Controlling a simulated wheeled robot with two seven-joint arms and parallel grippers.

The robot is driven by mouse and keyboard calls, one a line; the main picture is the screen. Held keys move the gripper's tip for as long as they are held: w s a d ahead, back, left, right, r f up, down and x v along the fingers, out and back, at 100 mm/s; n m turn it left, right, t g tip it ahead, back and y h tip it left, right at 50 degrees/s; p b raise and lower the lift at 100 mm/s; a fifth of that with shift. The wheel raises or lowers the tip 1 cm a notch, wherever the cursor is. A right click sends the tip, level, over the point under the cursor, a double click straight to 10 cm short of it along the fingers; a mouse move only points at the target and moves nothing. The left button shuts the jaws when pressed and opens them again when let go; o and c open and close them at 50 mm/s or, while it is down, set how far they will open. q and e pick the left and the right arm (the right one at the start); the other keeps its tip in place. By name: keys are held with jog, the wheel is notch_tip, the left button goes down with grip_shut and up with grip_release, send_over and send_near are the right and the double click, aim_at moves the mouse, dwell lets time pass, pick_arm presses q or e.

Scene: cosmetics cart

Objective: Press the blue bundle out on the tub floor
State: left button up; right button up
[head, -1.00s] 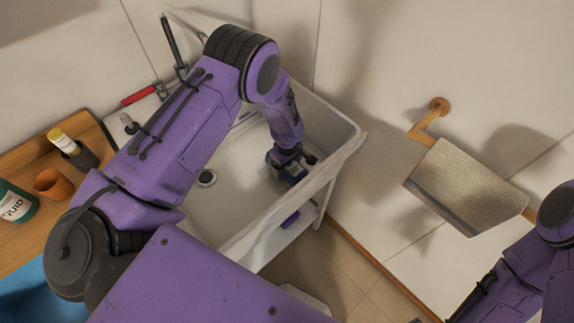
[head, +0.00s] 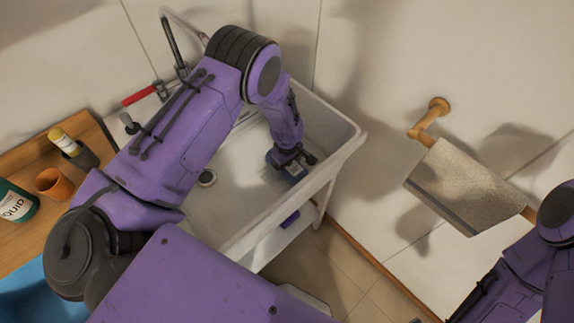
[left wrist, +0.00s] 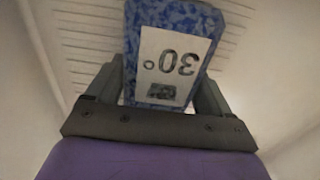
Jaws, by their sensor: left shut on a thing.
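The blue bundle (left wrist: 198,18) is a mottled blue block with a white label reading "30°", upside down in the left wrist view. It also shows in the head view (head: 293,170), low inside the white tub (head: 250,228). My left gripper (left wrist: 160,95) is shut on it, one finger on each side. The ribbed tub floor shows behind the bundle in the left wrist view. I cannot tell whether the bundle touches the floor. My right arm shows at the lower right of the head view, but its gripper is out of the frame.
A tap (head: 172,40) with a red handle stands behind the tub. A drain (head: 207,178) is in the tub floor. A grey towel (head: 465,188) hangs on a wooden rail at the right. A wooden counter (head: 20,165) with pots is at the left.

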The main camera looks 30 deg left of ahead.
dwell(0.4)
pick_arm(q)
notch_tip(320, 180, up, 10)
jog(key=p, duration=0.9)
jog(key=shift+r, duration=0.15)
jog(key=shift+r+p, duration=0.35)
jog(key=shift+r, duration=2)
jog(key=shift+w, duration=0.1)
